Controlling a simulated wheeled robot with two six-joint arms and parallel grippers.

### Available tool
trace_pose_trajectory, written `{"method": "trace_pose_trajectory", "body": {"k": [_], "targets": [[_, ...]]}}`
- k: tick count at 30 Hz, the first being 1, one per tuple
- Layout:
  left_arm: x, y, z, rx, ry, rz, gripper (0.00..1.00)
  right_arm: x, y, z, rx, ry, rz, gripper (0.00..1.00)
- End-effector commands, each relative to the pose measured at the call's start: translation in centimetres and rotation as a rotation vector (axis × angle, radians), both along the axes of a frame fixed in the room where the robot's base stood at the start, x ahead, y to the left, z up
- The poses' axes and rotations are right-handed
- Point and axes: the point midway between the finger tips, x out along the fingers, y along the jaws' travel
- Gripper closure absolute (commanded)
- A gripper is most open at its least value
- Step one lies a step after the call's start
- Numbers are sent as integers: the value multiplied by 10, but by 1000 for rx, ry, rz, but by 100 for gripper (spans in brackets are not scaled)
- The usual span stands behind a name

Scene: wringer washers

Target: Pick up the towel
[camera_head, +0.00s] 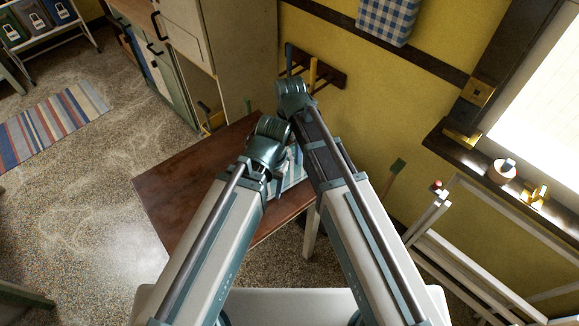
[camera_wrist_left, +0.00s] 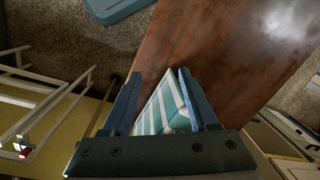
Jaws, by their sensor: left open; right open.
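A folded teal-and-white striped towel (camera_head: 292,178) lies on the brown wooden table, partly hidden by my arms in the head view. In the left wrist view the towel (camera_wrist_left: 164,108) shows between the two fingers of my left gripper (camera_wrist_left: 159,74), which is open. The fingers flank it, and I cannot tell whether they touch it. In the head view my left gripper (camera_head: 279,182) points down beside the towel, mostly hidden by its own wrist. My right gripper (camera_head: 296,150) is close beside it, largely hidden by its arm; it is open and I see nothing held.
The brown table (camera_head: 180,190) is bare on its left. A peg rack (camera_head: 328,74) and a blue checked cloth (camera_head: 387,18) hang on the yellow wall. A white rack (camera_head: 455,255) stands at right, below the windowsill. A cabinet (camera_head: 235,50) stands behind the table.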

Motion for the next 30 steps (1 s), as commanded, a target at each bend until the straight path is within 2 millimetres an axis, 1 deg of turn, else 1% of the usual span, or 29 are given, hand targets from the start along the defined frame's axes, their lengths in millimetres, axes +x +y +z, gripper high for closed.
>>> {"method": "trace_pose_trajectory", "body": {"k": [1, 10, 13, 20, 21, 23, 27, 29, 30], "targets": [[0, 0, -9, 0, 0, 0, 40, -1, 0, -9, 0, 0, 0, 7], [0, 0, -45, 0, 0, 1, 40, -2, 1, -45, 0, 0, 0, 7], [0, 0, -49, 0, 0, 1, 40, -2, 1, -49, 0, 0, 0, 7], [0, 0, -47, 0, 0, 1, 40, -2, 1, -47, 0, 0, 0, 7], [0, 0, -47, 0, 0, 1, 40, -2, 1, -47, 0, 0, 0, 15], [0, 0, -47, 0, 0, 1, 40, -2, 1, -47, 0, 0, 0, 26], [0, 0, -47, 0, 0, 1, 40, -2, 1, -47, 0, 0, 0, 51], [0, 0, -47, 0, 0, 1, 40, -2, 1, -47, 0, 0, 0, 62], [0, 0, -47, 0, 0, 1, 40, -2, 1, -47, 0, 0, 0, 69]]}}
